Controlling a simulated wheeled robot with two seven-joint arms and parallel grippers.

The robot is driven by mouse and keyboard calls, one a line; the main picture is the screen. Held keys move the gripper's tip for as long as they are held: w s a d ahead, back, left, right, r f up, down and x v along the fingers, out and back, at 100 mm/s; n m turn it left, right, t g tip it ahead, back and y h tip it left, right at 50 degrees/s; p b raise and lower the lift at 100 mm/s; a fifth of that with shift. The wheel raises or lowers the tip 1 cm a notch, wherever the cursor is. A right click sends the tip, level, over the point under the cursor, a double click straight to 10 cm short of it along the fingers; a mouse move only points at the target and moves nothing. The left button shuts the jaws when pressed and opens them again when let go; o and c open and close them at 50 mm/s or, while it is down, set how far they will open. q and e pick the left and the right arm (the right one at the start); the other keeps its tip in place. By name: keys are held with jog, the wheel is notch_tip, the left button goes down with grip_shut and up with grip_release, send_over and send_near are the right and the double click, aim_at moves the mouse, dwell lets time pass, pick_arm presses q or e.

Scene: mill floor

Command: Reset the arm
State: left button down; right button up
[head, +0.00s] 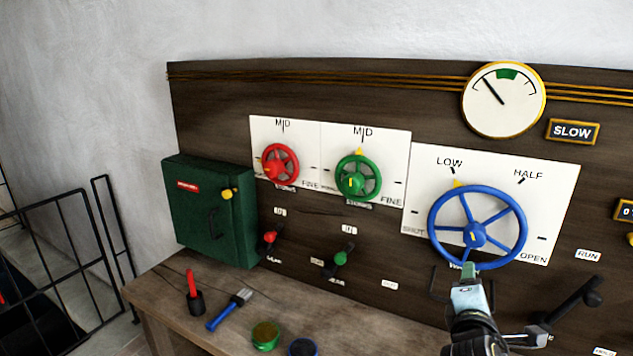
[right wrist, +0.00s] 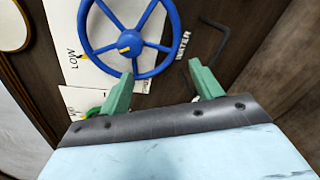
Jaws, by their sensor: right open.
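My right gripper (head: 468,270) is in front of the panel, just below the blue handwheel (head: 474,236). In the right wrist view its two green fingers (right wrist: 164,72) are spread apart with nothing between them. The blue handwheel (right wrist: 130,43) lies just beyond the fingertips there, with one fingertip close to its rim. I cannot tell whether they touch. The yellow pointer of the blue wheel stands near LOW. My left gripper is not in view.
A red wheel (head: 280,165) and a green wheel (head: 358,177) sit left on the wooden panel. A round gauge (head: 503,100) is above. A green box (head: 209,211) is at the left. A brush (head: 229,309) and cups lie on the bench (head: 160,301). A black lever (head: 575,305) is at the right.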

jog(key=s+a+f+m+g+y, duration=0.4)
jog(key=s+f+m, duration=0.4)
jog(key=s+f, duration=0.4)
jog(key=s+a+f+m+g+y, duration=0.2)
jog(key=s+a+f+m+g, duration=0.15)
jog(key=s, duration=0.55)
jog(key=s+a+f+m+g+y, duration=0.3)
jog(key=s+a+f+m, duration=0.1)
jog(key=s, duration=0.5)
notch_tip(320, 180, down, 29)
jog(key=s+g+b, duration=0.2)
jog(key=b, duration=0.3)
jog(key=s+d+f+b, duration=0.1)
jog(key=s+f, duration=0.7)
jog(key=f, duration=0.1)
jog(key=s+d+f+b, duration=0.2)
jog(key=s+f, duration=0.6)
jog(key=shift+d+f+n+g, duration=0.25)
jog(key=shift+f+n+g, duration=0.1)
jog(key=shift+f+n, duration=0.1)
dwell(1.1)
